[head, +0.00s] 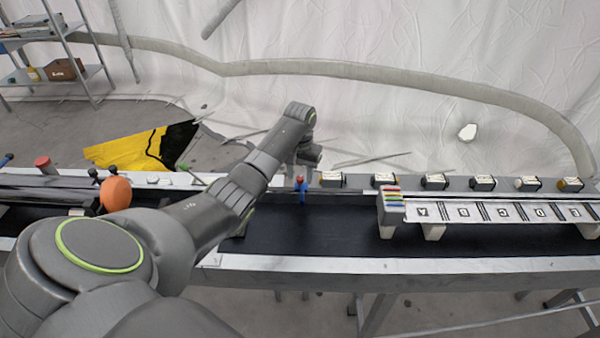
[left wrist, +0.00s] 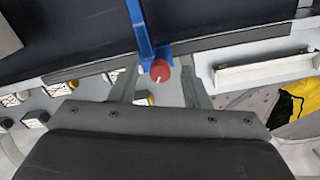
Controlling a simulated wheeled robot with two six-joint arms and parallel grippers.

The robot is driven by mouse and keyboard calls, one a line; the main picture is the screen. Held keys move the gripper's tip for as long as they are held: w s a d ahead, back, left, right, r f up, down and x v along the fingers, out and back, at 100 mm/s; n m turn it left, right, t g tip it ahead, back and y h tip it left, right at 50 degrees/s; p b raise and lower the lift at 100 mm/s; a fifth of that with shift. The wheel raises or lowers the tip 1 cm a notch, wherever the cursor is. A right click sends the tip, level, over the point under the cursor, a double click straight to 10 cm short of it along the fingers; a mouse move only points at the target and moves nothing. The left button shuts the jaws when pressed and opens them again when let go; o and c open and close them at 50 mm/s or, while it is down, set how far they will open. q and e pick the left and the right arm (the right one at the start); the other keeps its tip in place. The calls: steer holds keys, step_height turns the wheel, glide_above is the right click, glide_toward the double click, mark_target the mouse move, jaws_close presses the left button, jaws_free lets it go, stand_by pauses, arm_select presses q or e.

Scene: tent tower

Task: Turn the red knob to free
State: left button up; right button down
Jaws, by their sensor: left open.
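The red knob (left wrist: 161,70) shows in the left wrist view at the end of a blue bracket (left wrist: 143,30), with a short white mark on its face. In the head view the knob (head: 300,180) is a small red spot on top of the blue bracket (head: 303,194), at the belt's far edge. My left gripper (head: 305,162) is just above and behind it in the head view. In the left wrist view the open fingers of my left gripper (left wrist: 158,78) stand on either side of the knob, with gaps showing. My right gripper is out of view.
A black belt (head: 330,236) runs across the front. A white panel with symbols (head: 490,211) stands on it at right. Several small boxes (head: 435,181) line the far rail. An orange ball (head: 115,194) and another red knob (head: 43,164) are at left.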

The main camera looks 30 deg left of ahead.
arm_select(q)
steer(key=shift+f, duration=0.1)
jaws_close()
steer(key=shift+r+n+p, duration=0.3)
steer(key=shift+n+p, duration=0.8)
steer(key=shift+p, duration=0.5)
steer(key=n+p, duration=0.2)
steer(key=shift+n, duration=0.3)
steer(key=shift+f+n+p, duration=0.15)
steer(key=shift+n+p, duration=0.35)
steer(key=shift+p, duration=0.05)
steer(key=shift+w, duration=0.1)
jaws_free()
steer(key=shift+f, duration=0.1)
